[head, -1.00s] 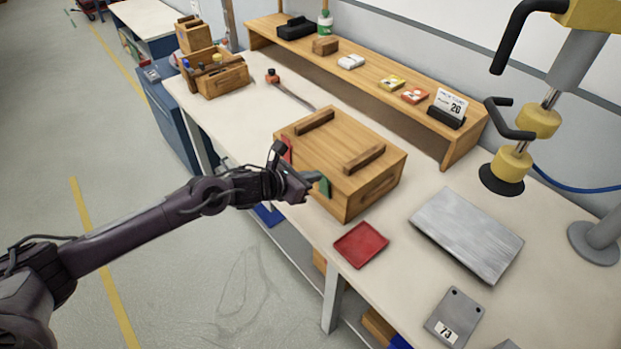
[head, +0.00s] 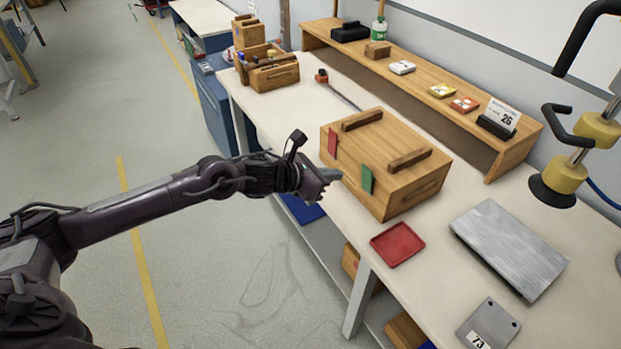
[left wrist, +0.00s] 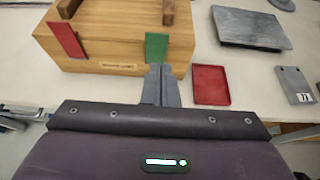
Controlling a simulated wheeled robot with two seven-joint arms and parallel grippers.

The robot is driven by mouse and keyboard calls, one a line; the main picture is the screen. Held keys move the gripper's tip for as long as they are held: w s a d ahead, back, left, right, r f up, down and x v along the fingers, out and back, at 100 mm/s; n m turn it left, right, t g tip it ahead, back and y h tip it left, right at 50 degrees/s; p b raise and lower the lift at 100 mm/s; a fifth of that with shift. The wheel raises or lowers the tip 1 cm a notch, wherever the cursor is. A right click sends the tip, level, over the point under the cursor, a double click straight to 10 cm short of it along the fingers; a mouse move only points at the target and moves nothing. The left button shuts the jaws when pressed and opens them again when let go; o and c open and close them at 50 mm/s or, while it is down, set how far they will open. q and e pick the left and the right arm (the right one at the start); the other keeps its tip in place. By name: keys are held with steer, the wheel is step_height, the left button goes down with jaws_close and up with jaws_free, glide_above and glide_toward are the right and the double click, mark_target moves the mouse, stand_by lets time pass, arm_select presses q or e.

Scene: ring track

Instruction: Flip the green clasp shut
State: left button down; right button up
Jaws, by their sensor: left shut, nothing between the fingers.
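A wooden box (head: 345,190) with two wooden bars on its lid stands on the workbench. On its front side are a red clasp (head: 332,143) and a green clasp (head: 367,179). In the left wrist view the green clasp (left wrist: 157,47) lies just beyond my fingertips, and the red clasp (left wrist: 67,40) is to the left. Both clasps reach from the lid edge down over the front face. My left gripper (head: 333,174) is shut and empty, in front of the box, a little left of the green clasp. My right gripper is not in view.
A red tray (head: 397,244) lies on the bench (head: 436,219) near the box, with a metal plate (head: 508,248) further right. A grey numbered plate (head: 488,325) lies nearer. A wooden shelf (head: 440,106) runs behind the box.

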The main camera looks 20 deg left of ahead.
arm_select(q)
steer(key=v, duration=0.1)
steer(key=b+v, duration=0.1)
steer(key=v, duration=0.1)
steer(key=r+v, duration=0.1)
steer(key=v, duration=0.1)
steer(key=shift+w+b, duration=0.15)
steer(key=shift+b, duration=0.15)
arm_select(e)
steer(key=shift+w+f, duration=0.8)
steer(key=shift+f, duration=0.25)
arm_select(q)
steer(key=shift+a, duration=0.1)
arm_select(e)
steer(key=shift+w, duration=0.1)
